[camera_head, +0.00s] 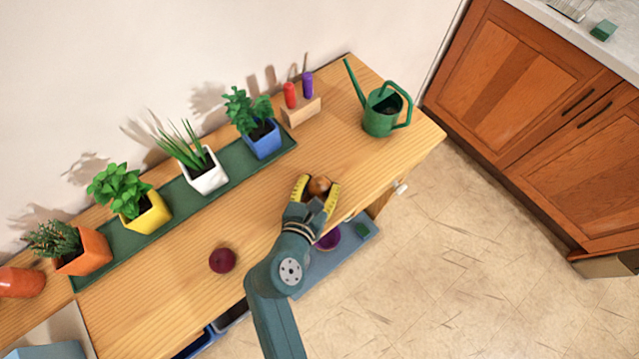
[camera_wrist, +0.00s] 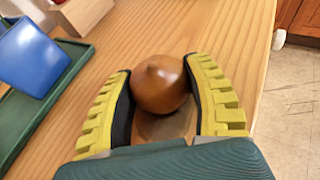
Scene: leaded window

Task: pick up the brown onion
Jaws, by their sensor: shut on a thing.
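The brown onion (camera_head: 318,187) is at the right part of the wooden table, between the fingers of my gripper (camera_head: 317,186). In the wrist view the round brown onion (camera_wrist: 160,84) sits between the two yellow-ribbed fingers of my gripper (camera_wrist: 162,95), with their dark inner pads against its sides. My gripper is shut on it. The lower side of the onion is partly hidden, and I cannot tell whether it touches the table top.
A dark red round vegetable (camera_head: 222,260) lies on the table (camera_head: 190,285). Potted plants stand on a green tray (camera_head: 222,190) along the wall. A green watering can (camera_head: 381,112) and a wooden block (camera_head: 301,110) with red and purple pegs stand behind.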

